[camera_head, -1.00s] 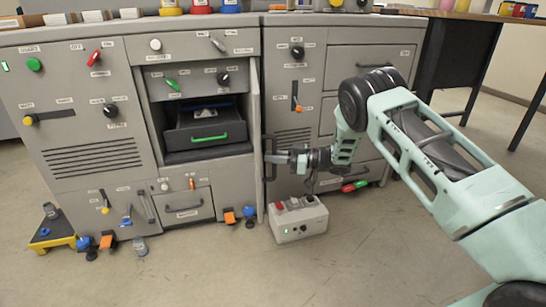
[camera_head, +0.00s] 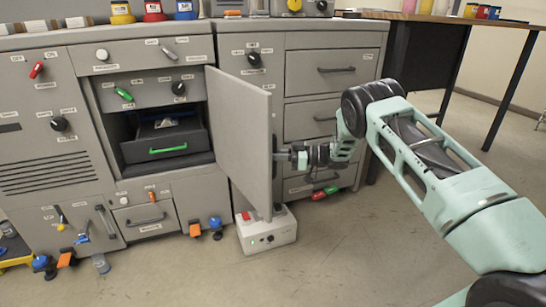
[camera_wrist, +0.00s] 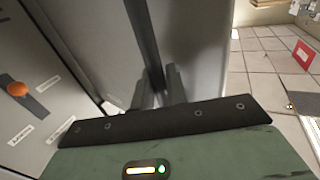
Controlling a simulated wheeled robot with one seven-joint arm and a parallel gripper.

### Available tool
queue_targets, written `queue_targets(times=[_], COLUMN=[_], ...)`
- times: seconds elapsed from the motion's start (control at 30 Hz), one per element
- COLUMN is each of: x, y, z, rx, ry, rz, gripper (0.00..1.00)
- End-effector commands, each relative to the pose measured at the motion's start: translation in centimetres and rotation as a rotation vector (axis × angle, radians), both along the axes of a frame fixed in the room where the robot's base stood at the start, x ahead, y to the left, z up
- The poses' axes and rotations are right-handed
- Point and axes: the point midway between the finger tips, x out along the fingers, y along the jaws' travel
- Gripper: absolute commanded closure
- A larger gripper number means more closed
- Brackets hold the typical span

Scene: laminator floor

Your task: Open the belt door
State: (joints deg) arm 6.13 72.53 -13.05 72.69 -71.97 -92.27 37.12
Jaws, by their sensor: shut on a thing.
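The belt door (camera_head: 240,130) is a plain grey panel standing out from the cabinet front. It is hinged at the right side of the compartment, and its inner face shows. The compartment (camera_head: 190,157) to its left is uncovered. My gripper (camera_head: 280,157) is on the door's far, outer side, shut on the door handle, which is mostly hidden behind the panel in the head view. In the wrist view the handle (camera_wrist: 143,40) is a long dark bar running between the fingers of my gripper (camera_wrist: 160,88), with the grey door face behind.
A tray with a green handle (camera_head: 168,149) sits inside the compartment. A pale control box (camera_head: 267,232) stands on the floor below the door. Drawers (camera_head: 330,70) are behind my arm. Several small items lie along the cabinet's foot at left. Floor in front is clear.

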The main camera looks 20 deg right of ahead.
Motion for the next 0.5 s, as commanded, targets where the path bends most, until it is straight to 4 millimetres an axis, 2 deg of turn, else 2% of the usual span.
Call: queue_targets(times=[0.2, 0.23, 0.3, 0.5], x=[-0.07, -0.07, -0.05, -0.01], y=[-0.16, -0.16, -0.15, -0.08], z=[-0.2, -0.2, -0.18, -0.1], rx=[-0.003, -0.003, -0.002, -0.002], ry=[0.005, 0.005, 0.004, 0.002], rz=[-0.002, -0.002, -0.002, -0.002], gripper=[1.0, 0.83, 0.68, 0.68])
